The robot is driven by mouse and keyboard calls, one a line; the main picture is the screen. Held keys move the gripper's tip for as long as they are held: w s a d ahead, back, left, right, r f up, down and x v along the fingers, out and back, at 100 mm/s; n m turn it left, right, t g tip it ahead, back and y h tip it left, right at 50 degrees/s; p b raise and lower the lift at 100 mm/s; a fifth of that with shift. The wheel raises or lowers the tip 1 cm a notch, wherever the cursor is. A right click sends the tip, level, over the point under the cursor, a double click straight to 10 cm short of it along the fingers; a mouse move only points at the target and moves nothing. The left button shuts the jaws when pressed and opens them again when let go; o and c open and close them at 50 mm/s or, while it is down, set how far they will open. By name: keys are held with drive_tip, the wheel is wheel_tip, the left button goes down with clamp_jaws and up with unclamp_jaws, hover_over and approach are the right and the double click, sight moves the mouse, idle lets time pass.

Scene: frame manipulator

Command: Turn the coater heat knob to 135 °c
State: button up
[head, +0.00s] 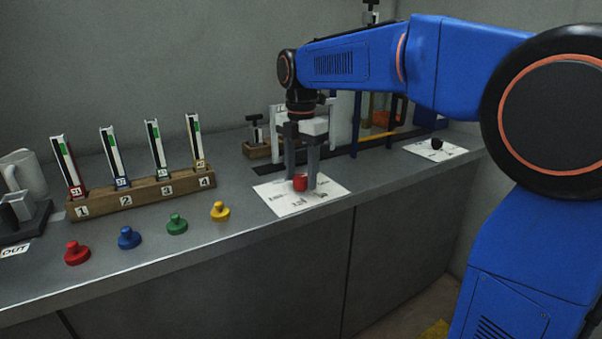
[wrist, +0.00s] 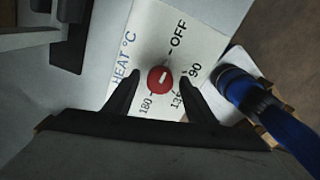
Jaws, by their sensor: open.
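The red heat knob (wrist: 160,79) sits on a white dial card (wrist: 205,25) marked HEAT °C, with OFF, 90, 135 and 180 around the knob. A short white mark on the knob slants toward the upper right in the wrist view; its exact reading is hard to tell. The 135 label (wrist: 177,103) is partly covered by a finger. My gripper (wrist: 159,78) is open, with one finger on each side of the knob and gaps visible. In the head view my gripper (head: 301,183) points down around the red knob (head: 300,182) on the card (head: 275,200).
A wooden rack (head: 140,197) with several numbered strips stands left, behind red, blue, green and yellow knobbed pieces (head: 77,252). Another white card with a black knob (head: 436,144) lies at the right. Equipment stands close behind my gripper. The counter's front edge is near the dial card.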

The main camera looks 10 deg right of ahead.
drive_tip(key=c, duration=1)
drive_tip(key=shift+c, duration=0.2)
drive_tip(key=shift+m, duration=0.4)
drive_tip(key=m, duration=0.4)
drive_tip(key=shift+m, duration=0.3)
drive_tip(key=m, duration=1.1)
drive_tip(key=shift+m, duration=0.4)
drive_tip(key=m, duration=0.6)
drive_tip(key=shift+m, duration=0.4)
